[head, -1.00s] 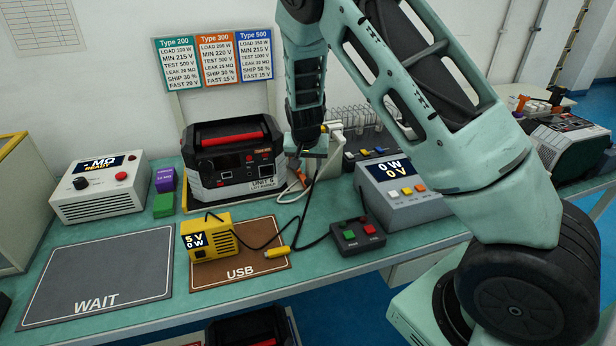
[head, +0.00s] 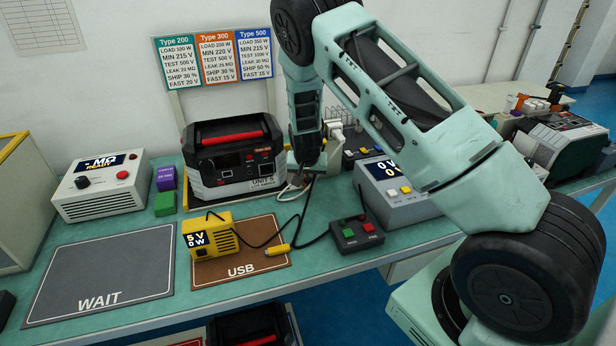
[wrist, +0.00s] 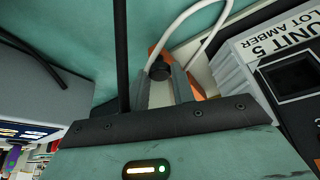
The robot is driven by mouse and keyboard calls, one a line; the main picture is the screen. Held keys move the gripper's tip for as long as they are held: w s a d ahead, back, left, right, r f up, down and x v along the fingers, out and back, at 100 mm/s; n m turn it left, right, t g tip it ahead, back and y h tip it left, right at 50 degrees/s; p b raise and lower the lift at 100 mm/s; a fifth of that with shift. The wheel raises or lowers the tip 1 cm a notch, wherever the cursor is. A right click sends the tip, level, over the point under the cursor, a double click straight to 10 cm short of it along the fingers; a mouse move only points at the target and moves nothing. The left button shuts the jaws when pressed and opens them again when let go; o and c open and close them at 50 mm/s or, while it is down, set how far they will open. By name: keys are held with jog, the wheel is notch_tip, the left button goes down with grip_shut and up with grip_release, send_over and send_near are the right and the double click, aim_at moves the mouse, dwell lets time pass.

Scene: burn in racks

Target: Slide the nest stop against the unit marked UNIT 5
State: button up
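The unit marked UNIT 5 (head: 235,165), a black and grey power station with a red handle, stands upright on the bench at the back. Its UNIT 5 label also shows at the right of the wrist view (wrist: 275,45). An orange piece with a black knob (wrist: 159,67), which looks like the nest stop, lies beside the unit, mostly hidden by my gripper. My gripper (wrist: 161,75) points down at the unit's right side, its two fingertips on either side of the knob. I cannot tell whether they press on it or whether the stop touches the unit.
White cables (wrist: 192,22) loop close to my fingers. A yellow USB load (head: 210,237) with a black cable sits on the brown USB mat (head: 262,262). A grey meter (head: 400,190) and a red-green button box (head: 356,234) stand to the right. The WAIT mat (head: 100,270) is empty.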

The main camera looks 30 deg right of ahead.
grip_shut()
jog(key=shift+w+a, duration=0.3)
jog(key=shift+a, duration=0.65)
jog(key=shift+w+a, duration=0.25)
jog(key=shift+a, duration=0.65)
jog(key=o, duration=0.8)
grip_release()
jog(key=shift+r, duration=0.1)
jog(key=b+v, duration=0.2)
jog(key=v, duration=1.5)
jog(key=shift+r, duration=0.15)
